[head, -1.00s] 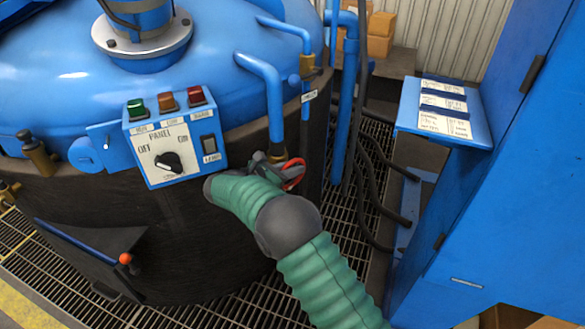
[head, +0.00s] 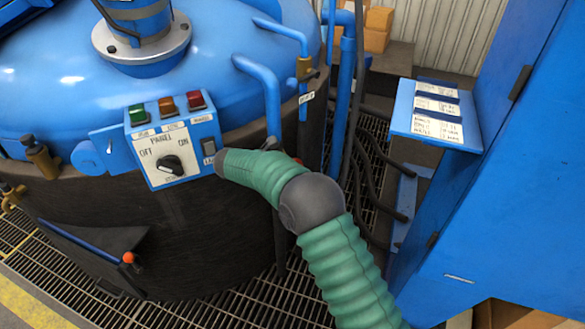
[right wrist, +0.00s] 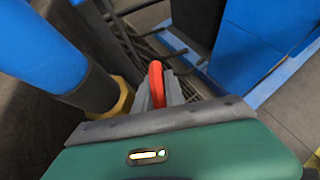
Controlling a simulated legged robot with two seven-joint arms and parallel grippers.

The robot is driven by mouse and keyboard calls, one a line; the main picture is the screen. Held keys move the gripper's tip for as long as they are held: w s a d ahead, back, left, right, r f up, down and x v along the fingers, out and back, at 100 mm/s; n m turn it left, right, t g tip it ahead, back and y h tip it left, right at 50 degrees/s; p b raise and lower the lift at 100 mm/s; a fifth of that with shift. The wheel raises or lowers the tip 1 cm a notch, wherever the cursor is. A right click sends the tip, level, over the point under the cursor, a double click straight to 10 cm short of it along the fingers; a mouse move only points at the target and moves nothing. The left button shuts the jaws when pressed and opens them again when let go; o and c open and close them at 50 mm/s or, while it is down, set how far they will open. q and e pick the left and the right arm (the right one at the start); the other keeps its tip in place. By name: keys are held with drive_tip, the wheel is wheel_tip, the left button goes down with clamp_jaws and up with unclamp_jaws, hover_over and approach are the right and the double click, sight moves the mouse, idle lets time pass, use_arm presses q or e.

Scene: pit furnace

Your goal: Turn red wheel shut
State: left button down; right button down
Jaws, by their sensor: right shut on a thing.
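The red wheel (right wrist: 156,82) shows in the right wrist view, seen nearly edge-on as a narrow red shape between the grey fingers. My right gripper (right wrist: 159,93) is shut on it. In the head view only a small red bit of the wheel (head: 298,160) shows above my green arm, beside the blue pipes. My right arm hides the gripper and most of the wheel there. My left gripper is in neither view.
A control panel (head: 173,148) with colored buttons and a knob is on the furnace (head: 130,240), left of my forearm. A blue cabinet (head: 480,200) with a label shelf (head: 440,105) stands at the right. Dark hoses (head: 375,180) hang between them above floor grating.

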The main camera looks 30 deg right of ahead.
drive_tip(key=c, duration=1.4)
unclamp_jaws()
drive_tip(key=shift+w, duration=0.1)
drive_tip(key=shift+a+r, duration=0.2)
drive_tip(key=shift+a, duration=0.1)
drive_tip(key=p+v, duration=0.3)
drive_tip(key=v, duration=1.3)
drive_tip(key=shift+a, duration=0.1)
